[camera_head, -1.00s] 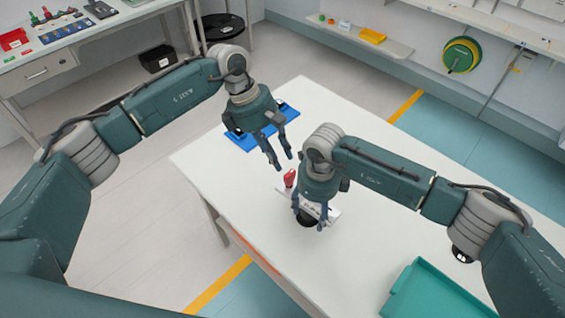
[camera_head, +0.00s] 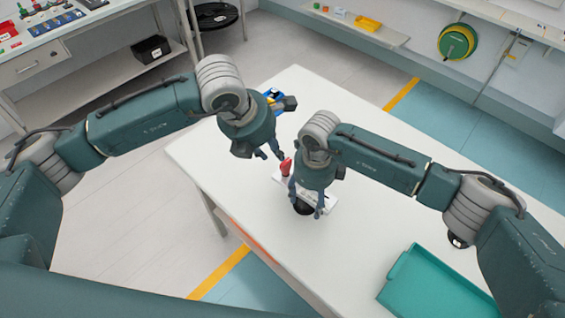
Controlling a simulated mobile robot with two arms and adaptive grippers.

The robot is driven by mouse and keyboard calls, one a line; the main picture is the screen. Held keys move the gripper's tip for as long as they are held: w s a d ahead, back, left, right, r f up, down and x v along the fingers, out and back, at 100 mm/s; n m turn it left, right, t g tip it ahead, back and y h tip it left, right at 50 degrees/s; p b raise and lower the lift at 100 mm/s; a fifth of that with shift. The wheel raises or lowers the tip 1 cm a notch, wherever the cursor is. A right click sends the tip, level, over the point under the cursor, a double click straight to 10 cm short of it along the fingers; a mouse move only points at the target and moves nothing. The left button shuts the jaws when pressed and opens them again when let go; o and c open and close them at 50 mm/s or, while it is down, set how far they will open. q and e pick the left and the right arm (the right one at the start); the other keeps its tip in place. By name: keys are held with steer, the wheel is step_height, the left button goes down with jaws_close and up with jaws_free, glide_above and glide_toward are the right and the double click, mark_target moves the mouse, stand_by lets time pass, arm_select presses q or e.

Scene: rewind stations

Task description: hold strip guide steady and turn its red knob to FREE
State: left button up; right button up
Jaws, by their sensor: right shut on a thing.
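The FREE marking is not readable.
A teal tray (camera_head: 440,291) lies at the table's near right. The white table (camera_head: 385,140) is clear at right and back. A side bench with a drawer (camera_head: 43,68) stands at upper left.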

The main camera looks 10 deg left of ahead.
mark_target(282, 163)
arm_select(q)
steer(key=x, duration=1.1)
steer(key=shift+s, duration=0.1)
steer(key=shift+c, duration=0.5)
jaws_close()
